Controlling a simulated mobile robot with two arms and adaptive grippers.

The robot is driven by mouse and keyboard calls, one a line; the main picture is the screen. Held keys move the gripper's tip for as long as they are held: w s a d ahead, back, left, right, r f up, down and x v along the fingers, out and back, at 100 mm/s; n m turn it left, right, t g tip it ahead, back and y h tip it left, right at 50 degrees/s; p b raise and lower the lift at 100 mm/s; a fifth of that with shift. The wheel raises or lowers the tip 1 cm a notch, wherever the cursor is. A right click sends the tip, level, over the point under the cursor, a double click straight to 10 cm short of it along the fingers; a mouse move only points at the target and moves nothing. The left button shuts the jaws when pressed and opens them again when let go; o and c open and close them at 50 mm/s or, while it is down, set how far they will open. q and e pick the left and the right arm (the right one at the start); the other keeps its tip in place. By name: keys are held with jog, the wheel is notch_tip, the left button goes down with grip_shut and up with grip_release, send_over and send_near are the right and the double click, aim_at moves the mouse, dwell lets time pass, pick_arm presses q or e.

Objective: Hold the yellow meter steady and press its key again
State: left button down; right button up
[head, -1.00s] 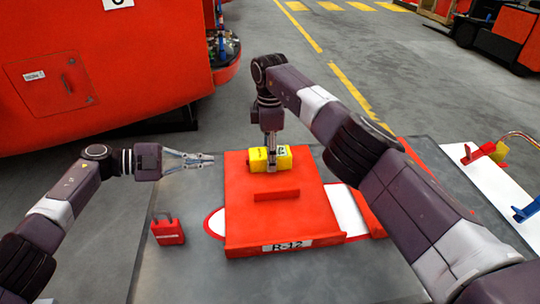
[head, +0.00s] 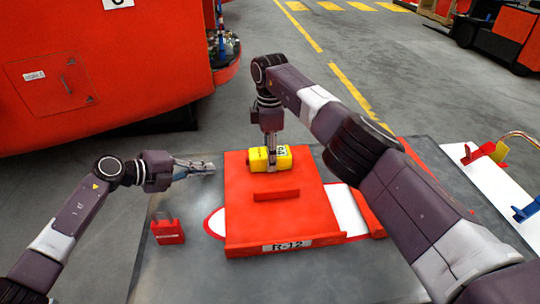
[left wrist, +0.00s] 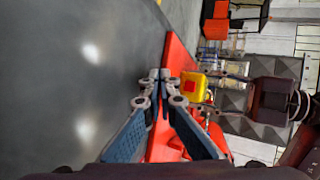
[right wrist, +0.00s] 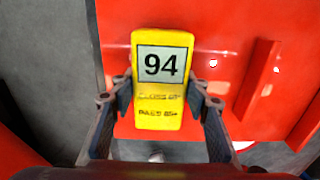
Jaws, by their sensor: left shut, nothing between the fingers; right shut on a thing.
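The yellow meter (head: 282,158) lies on the red panel marked R-12 (head: 285,222). In the right wrist view the meter (right wrist: 160,75) shows a screen reading 94, with small print below it. My right gripper (head: 271,166) is shut on the meter from above, one finger on each side, as the right wrist view (right wrist: 165,100) shows. My left gripper (head: 212,167) is shut and empty, left of the panel and apart from the meter. In the left wrist view its fingertips (left wrist: 160,74) meet, with the meter (left wrist: 193,86) beyond them.
A red padlock (head: 168,230) stands on the grey table (head: 185,275) left of the panel. A red ledge (head: 277,195) rises from the panel in front of the meter. A white board (head: 495,195) with red, yellow and blue items lies at the right.

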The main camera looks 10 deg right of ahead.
aim_at(233, 169)
pick_arm(q)
jog(key=shift+w+a+r+m+t+y, duration=0.15)
jog(key=shift+a+r+m+t, duration=0.05)
jog(key=shift+r+m+t, duration=0.2)
jog(key=shift+w+a+r+m+t+y, duration=0.1)
jog(key=shift+a+r+m+t+y, duration=0.15)
jog(key=shift+t, duration=0.25)
pick_arm(e)
jog(key=shift+s+f, duration=0.15)
jog(key=shift+f, duration=0.15)
pick_arm(q)
jog(key=shift+d+r, duration=0.1)
jog(key=shift+s+d, duration=0.2)
jog(key=shift+d, duration=1.95)
jog(key=shift+s+d, duration=0.15)
jog(key=shift+d, duration=1.95)
jog(key=shift+d, duration=0.65)
jog(key=shift+a, duration=0.65)
